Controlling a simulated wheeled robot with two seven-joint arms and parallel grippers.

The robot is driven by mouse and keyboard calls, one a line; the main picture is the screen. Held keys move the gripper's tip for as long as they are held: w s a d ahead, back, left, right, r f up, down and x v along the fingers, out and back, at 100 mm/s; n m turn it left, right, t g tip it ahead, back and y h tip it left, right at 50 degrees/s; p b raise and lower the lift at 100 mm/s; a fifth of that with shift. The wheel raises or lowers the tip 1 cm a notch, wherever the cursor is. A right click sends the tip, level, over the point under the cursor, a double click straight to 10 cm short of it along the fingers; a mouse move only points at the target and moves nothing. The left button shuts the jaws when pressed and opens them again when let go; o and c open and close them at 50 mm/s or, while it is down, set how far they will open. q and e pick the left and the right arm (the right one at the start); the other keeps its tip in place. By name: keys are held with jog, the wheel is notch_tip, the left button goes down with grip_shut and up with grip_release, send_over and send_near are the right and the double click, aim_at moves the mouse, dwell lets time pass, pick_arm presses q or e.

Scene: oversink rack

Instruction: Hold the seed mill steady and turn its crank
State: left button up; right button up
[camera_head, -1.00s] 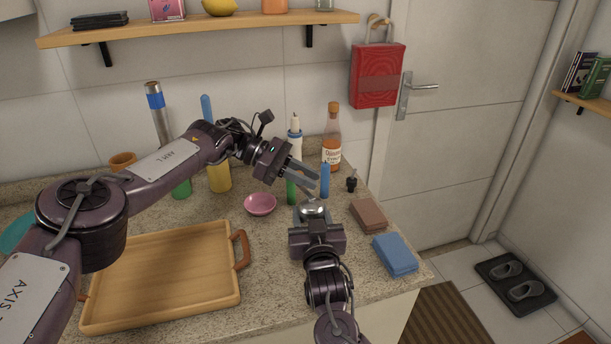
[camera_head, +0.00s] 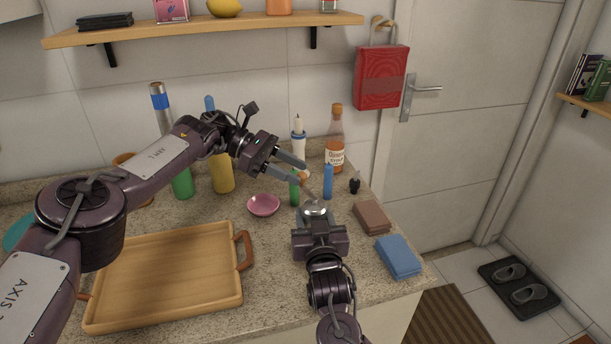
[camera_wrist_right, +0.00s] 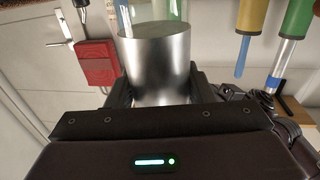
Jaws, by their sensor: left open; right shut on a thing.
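The seed mill (camera_head: 315,211) stands near the right end of the counter, its silver top showing in the head view. The right wrist view shows its brushed-metal body (camera_wrist_right: 160,72) with a clear part beyond it. My right gripper (camera_head: 317,222) is shut on this body from the near side and hides most of it in the head view. The crank, with a small tan knob (camera_head: 304,176), points up and away from the top. My left gripper (camera_head: 303,171) is open, its fingertips close to the knob; I cannot tell whether they touch it.
A pink bowl (camera_head: 263,205) and a wooden tray (camera_head: 243,292) lie to the left. A green bottle (camera_head: 294,190), a blue bottle (camera_head: 328,182) and a sauce bottle (camera_head: 335,140) stand close behind.

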pick_arm(q)
jog(key=shift+v, duration=1.6)
jog(key=s+a+f+n+t+y, duration=0.2)
jog(key=s+f+n+t+y, duration=0.1)
jog(key=s+n+t, duration=1.15)
jog(key=w+d+t, duration=0.1)
jog(key=w+d, duration=0.1)
jog(key=w, duration=0.2)
jog(key=w+d+m+t, duration=0.1)
jog(key=w+d, duration=0.1)
jog(key=w, duration=0.3)
jog(key=w+d+t, duration=0.1)
jog(key=w+d, duration=0.2)
jog(key=w, duration=0.1)
jog(key=shift+w+d+r, duration=0.1)
jog(key=shift+w, duration=0.15)
